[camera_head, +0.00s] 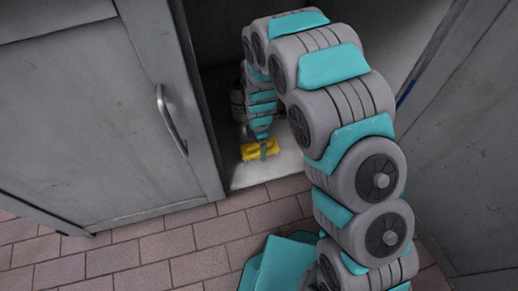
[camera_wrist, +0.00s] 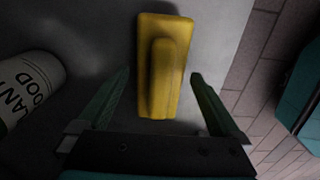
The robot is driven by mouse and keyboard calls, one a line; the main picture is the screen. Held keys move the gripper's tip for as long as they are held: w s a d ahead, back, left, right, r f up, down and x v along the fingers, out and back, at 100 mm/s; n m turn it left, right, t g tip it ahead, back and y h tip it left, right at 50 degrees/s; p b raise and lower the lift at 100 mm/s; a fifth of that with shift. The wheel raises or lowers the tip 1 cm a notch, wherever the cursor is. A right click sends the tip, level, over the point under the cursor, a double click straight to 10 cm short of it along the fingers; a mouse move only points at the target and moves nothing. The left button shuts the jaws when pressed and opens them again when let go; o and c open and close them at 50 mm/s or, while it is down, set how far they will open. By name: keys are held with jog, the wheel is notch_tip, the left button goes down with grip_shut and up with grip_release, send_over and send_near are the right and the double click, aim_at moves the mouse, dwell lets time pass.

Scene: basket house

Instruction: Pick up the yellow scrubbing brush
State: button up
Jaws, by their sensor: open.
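The yellow scrubbing brush (camera_head: 260,150) lies on the pale floor of the open cabinet, near its front edge. In the wrist view the brush (camera_wrist: 164,65) is a yellow block with a raised ridge along its middle. My gripper (camera_wrist: 160,80) is open, with one finger on each side of the near end of the brush and a gap on both sides. In the head view my gripper (camera_head: 263,148) is over the brush and hides part of it.
A bottle with a white label (camera_wrist: 30,85) lies to the left in the wrist view and stands behind my gripper in the head view (camera_head: 238,100). A grey cabinet door (camera_head: 90,120) with a handle is at left. The brick floor (camera_head: 220,230) in front is clear.

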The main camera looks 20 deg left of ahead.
jog(key=c, duration=1.4)
jog(key=shift+c, duration=0.2)
jog(key=shift+r, duration=0.2)
jog(key=shift+r, duration=0.6)
notch_tip(320, 180, up, 2)
jog(key=shift+r+p, duration=0.1)
jog(key=shift+p, duration=0.2)
jog(key=s+d+r, duration=0.1)
jog(key=s+d, duration=1)
jog(key=shift+d+r+p, duration=0.15)
jog(key=shift+d+p, duration=0.15)
jog(key=shift+p, duration=0.15)
